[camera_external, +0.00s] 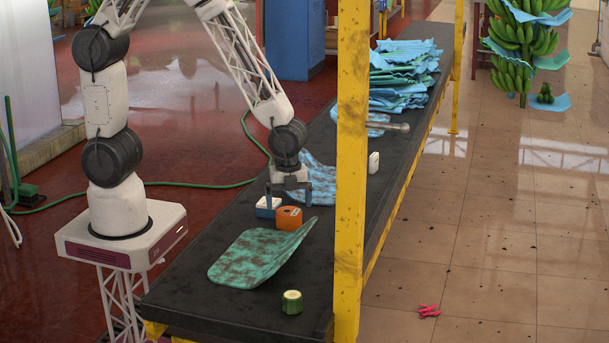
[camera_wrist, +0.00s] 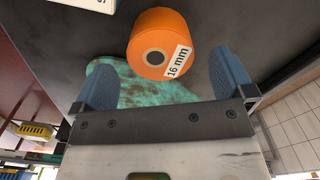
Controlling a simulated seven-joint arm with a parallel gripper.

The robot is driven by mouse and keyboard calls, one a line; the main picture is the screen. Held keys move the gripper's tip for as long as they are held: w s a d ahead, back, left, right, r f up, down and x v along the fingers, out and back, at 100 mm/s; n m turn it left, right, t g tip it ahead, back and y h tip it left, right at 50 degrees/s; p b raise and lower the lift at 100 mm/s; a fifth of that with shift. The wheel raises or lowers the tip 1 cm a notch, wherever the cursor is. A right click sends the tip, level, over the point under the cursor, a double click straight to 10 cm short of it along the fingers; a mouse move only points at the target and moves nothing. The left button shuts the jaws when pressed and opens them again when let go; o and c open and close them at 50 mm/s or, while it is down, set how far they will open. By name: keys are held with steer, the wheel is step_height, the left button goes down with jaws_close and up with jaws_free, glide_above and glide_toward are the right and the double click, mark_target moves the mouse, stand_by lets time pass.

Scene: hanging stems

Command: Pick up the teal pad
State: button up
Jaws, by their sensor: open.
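The teal pad (camera_external: 255,254) lies on the dark bench top toward the near end. It is mottled with brown, and its right end curls up. It also shows in the wrist view (camera_wrist: 140,92), partly hidden by my gripper and an orange roll. My gripper (camera_external: 290,196) points down just beyond the pad, above or beside the orange roll (camera_external: 289,217). In the wrist view its two blue fingers (camera_wrist: 165,80) stand wide apart with nothing held between them. The roll (camera_wrist: 160,40), labelled "16 mm", appears just past the fingertips; whether they touch is unclear.
A blue-and-white box (camera_external: 268,207) stands against the roll's left. A green cut piece (camera_external: 292,302) stands near the bench's front. A blue mottled sheet (camera_external: 320,183) lies behind my gripper. A yellow post (camera_external: 351,200) rises at the right edge. Blue sheets (camera_external: 403,75) are stacked farther back.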

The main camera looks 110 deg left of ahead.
mark_target(289, 211)
step_height(289, 211, up, 7)
steer(key=shift+r, duration=0.15)
stand_by(0.7)
steer(key=shift+r, duration=0.1)
steer(key=s+d+r+n+t, duration=0.1)
steer(key=s+d+r+n, duration=0.1)
steer(key=s+r+n, duration=0.4)
steer(key=s+d+r+n+t, duration=0.1)
steer(key=s+r+n, duration=0.5)
steer(key=s+r, duration=1)
steer(key=shift+s+d+r+t, duration=0.3)
steer(key=shift+s+d, duration=0.55)
steer(key=shift+s, duration=0.35)
